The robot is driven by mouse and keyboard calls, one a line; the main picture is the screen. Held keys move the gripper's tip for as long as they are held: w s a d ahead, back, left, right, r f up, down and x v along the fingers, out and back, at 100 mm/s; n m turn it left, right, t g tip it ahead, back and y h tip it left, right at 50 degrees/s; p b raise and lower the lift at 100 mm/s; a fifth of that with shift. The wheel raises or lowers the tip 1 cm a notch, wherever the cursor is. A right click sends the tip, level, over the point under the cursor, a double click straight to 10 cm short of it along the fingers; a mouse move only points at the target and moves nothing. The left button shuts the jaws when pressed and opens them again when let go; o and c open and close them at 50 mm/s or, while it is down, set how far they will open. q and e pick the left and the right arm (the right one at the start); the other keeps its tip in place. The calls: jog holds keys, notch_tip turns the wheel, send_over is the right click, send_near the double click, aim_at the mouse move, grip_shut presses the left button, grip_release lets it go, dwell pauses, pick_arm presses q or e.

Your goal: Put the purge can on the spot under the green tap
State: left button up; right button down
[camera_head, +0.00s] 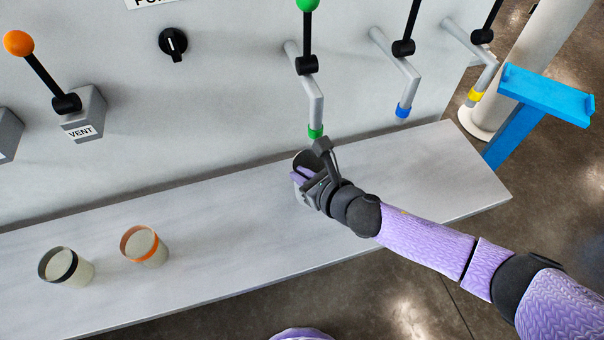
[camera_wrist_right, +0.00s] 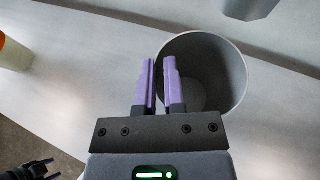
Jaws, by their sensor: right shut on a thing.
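The purge can (camera_head: 303,156) is a grey, open-topped can, mostly hidden behind my right gripper (camera_head: 302,178) in the head view. The green tap (camera_head: 315,131) has a green-ringed spout close above the can. In the wrist view the can (camera_wrist_right: 232,75) is upright and looks empty. My right gripper (camera_wrist_right: 160,85) is shut on its near left wall, one purple finger inside and one outside. Whether the can's base touches the shelf is hidden. Part of my left gripper (camera_wrist_right: 40,168) shows at the wrist view's lower left; its opening is unclear.
The grey shelf (camera_head: 215,220) runs below the panel. A black-rimmed cup (camera_head: 72,270) and an orange-rimmed cup (camera_head: 147,248) stand at left. A blue-ringed tap (camera_head: 403,110) and a yellow-ringed tap (camera_head: 475,95) hang to the right. The shelf's right end is clear.

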jog(key=c, duration=0.7)
grip_release()
jog(key=shift+r, duration=0.1)
jog(key=shift+s+d+r, duration=0.1)
jog(key=shift+s+d, duration=0.15)
jog(key=p+v, duration=0.1)
jog(key=v, duration=1)
jog(key=shift+s+p, duration=0.15)
jog(key=shift+p, duration=0.25)
jog(key=shift+d+r, duration=0.1)
